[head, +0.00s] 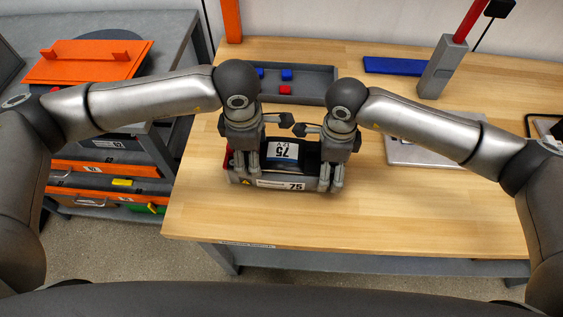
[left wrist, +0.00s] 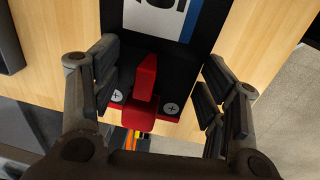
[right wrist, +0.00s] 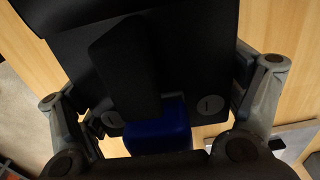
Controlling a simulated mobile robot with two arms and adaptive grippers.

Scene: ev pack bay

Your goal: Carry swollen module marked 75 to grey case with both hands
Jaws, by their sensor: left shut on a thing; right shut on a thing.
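The module marked 75 (head: 293,186) is a dark block with a grey front and a white-and-blue label on top, in the middle front of the wooden bench. My left gripper (head: 243,172) is shut on its left end; in the left wrist view its fingers (left wrist: 160,95) flank a red terminal cover (left wrist: 141,118). My right gripper (head: 330,180) is shut on its right end; in the right wrist view a blue cover (right wrist: 158,136) lies between the fingers (right wrist: 165,105). I cannot tell whether the module touches the bench or any swelling. I cannot make out a grey case for certain.
A grey tray (head: 328,85) with small blue and red pieces lies behind the module. A flat grey plate (head: 405,152) lies to the right, a blue bar (head: 395,66) at the back. A grey unit with orange drawers (head: 105,168) stands left. The bench front is clear.

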